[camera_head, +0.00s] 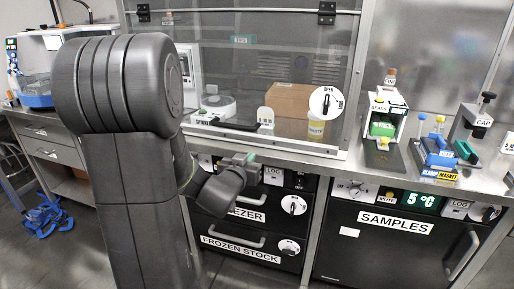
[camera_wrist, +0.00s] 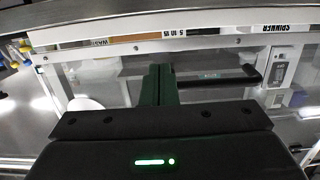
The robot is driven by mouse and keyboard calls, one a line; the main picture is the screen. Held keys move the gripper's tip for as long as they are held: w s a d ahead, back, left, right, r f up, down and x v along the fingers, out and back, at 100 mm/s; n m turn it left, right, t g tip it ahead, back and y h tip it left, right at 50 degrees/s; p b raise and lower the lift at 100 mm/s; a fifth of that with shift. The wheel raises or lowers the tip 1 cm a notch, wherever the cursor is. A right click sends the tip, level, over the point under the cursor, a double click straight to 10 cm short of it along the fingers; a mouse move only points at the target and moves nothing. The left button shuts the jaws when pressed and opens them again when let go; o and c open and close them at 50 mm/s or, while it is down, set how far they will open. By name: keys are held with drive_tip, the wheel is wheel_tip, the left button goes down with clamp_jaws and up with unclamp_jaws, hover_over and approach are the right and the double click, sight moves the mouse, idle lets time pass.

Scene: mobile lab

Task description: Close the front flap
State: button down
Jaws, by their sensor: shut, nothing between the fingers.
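The front flap (camera_head: 265,60) is a large clear panel on the bench cabinet, with dark hinges along its top edge. It spans the cabinet front in the head view, with a white round OPEN/LOCK dial (camera_head: 327,102) near its lower right. I cannot tell whether it is fully against the frame. My gripper (camera_head: 250,157) is below the bench's front edge, by the upper drawer fronts. In the wrist view my gripper (camera_wrist: 160,84) shows dark fingers held together and empty, close to a pale rail (camera_wrist: 200,42). Contact with the rail cannot be told.
Behind the panel are a brown box (camera_head: 288,97), a yellow-white waste cup (camera_head: 316,130) and a white spinner (camera_head: 214,105). Freezer drawers (camera_head: 245,240) and a SAMPLES fridge (camera_head: 385,250) stand below. Racks (camera_head: 440,155) sit on the bench at right. Blue items (camera_head: 45,217) lie on the floor at left.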

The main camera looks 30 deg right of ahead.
sight(261, 143)
drive_tip(key=x, duration=0.9)
drive_tip(key=shift+w+d, duration=0.2)
drive_tip(key=shift+w, duration=0.1)
drive_tip(key=shift+f+b, duration=0.1)
drive_tip(key=shift+b, duration=0.2)
drive_tip(key=b, duration=0.1)
drive_tip(key=w+d+b, duration=0.2)
drive_tip(key=shift+d+f+t+h, duration=0.15)
drive_tip(key=shift+f+t+h, duration=0.1)
drive_tip(key=shift+t+h, duration=0.05)
drive_tip(key=shift+s, duration=0.1)
